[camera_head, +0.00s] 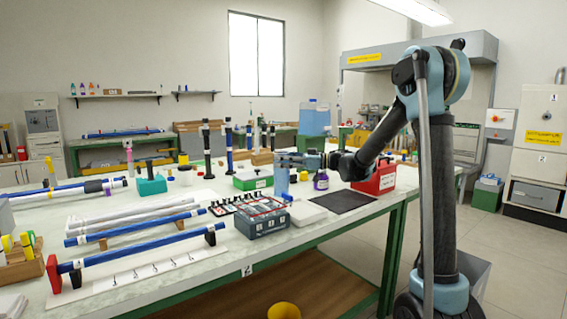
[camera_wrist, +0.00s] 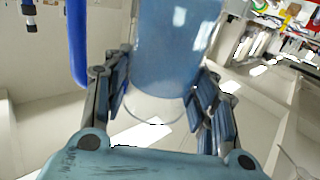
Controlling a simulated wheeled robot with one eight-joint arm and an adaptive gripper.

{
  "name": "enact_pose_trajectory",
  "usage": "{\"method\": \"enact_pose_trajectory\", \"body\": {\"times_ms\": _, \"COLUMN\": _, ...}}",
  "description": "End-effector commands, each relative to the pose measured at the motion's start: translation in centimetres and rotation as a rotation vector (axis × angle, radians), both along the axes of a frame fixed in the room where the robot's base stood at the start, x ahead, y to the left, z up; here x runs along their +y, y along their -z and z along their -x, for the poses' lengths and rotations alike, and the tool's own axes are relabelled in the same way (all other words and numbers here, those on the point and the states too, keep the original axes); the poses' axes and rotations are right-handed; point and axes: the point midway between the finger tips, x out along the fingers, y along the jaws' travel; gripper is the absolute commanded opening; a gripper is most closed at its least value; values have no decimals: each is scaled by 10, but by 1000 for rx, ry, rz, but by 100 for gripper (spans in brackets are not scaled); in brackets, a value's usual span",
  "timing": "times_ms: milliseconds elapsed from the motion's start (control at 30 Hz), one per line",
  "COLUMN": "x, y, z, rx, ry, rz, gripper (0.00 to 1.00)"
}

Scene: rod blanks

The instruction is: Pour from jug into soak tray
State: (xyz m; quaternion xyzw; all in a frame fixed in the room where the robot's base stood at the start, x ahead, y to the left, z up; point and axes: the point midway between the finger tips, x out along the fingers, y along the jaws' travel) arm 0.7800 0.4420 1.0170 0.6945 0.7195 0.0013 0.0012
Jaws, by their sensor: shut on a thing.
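My gripper (camera_head: 288,159) is over the right half of the bench, with its fingers shut on a translucent blue jug (camera_head: 281,181). In the wrist view, the jug (camera_wrist: 172,50) stands between the two fingers, with a clear rounded end towards the palm. In the head view the jug looks about upright; I cannot tell whether its base touches anything. I cannot tell for certain.
A green box (camera_head: 253,181), a purple bottle (camera_head: 321,181) and a red box (camera_head: 374,180) stand close around the jug. A dark mat (camera_head: 342,201) lies bare at the bench's right. Blue rods (camera_head: 140,243) on supports fill the left front.

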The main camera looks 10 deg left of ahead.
Motion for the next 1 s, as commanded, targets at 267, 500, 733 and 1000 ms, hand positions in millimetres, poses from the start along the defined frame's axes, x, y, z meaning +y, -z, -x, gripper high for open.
{"method": "enact_pose_trajectory", "body": {"times_ms": 267, "x": 7, "y": 6, "z": 12, "rx": -63, "ry": -8, "rz": 11, "gripper": 0}}
{"method": "enact_pose_trajectory", "body": {"times_ms": 500, "x": 11, "y": 7, "z": 30, "rx": -223, "ry": -9, "rz": 40, "gripper": 0}}
{"method": "enact_pose_trajectory", "body": {"times_ms": 733, "x": 14, "y": 11, "z": 47, "rx": -359, "ry": -9, "rz": 66, "gripper": 0}}
{"method": "enact_pose_trajectory", "body": {"times_ms": 1000, "x": 16, "y": 15, "z": 60, "rx": -459, "ry": -8, "rz": 85, "gripper": 0}}
